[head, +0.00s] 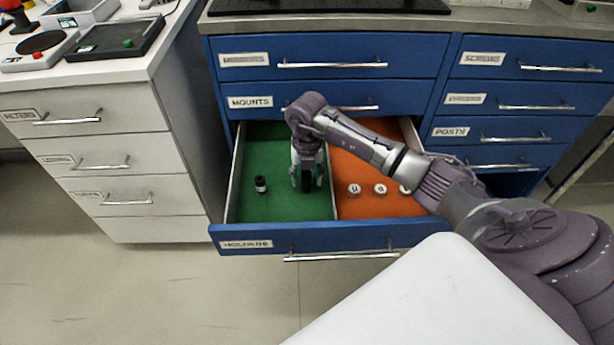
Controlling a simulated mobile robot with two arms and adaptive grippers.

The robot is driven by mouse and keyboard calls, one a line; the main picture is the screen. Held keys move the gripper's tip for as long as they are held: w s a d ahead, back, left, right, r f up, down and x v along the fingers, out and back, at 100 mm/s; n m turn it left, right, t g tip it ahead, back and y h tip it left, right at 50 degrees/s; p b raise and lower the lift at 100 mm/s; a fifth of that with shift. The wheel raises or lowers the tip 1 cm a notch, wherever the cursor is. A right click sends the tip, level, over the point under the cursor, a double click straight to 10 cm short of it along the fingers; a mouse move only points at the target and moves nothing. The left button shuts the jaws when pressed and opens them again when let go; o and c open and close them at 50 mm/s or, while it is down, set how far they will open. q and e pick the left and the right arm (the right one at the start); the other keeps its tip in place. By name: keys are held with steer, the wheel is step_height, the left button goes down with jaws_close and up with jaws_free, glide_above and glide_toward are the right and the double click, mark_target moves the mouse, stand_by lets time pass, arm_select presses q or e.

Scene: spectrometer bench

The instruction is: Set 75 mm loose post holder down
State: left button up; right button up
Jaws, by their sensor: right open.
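The open drawer labelled for holders (228,243) has a green compartment on the left and an orange one on the right. My right gripper (307,184) points down into the green compartment, near the divider, with its jaws open. A dark upright shape shows between and below its fingers. It may be the 75 mm post holder, but the gripper covers much of it, and I cannot tell whether it touches the floor. A small black post holder (260,184) stands upright in the green compartment, left of the gripper and apart from it. My left gripper is not in view.
Several round silver pieces (380,189) stand in a row in the orange compartment. Closed blue drawers (330,55) lie above and to the right. A white cabinet (100,160) stands at the left. The green floor is clear around the black holder.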

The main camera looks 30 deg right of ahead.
steer(key=shift+r, duration=0.2)
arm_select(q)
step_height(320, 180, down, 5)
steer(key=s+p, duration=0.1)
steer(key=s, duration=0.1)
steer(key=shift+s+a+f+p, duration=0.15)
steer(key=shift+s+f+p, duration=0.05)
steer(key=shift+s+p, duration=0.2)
arm_select(e)
step_height(320, 180, up, 12)
steer(key=shift+f, duration=0.1)
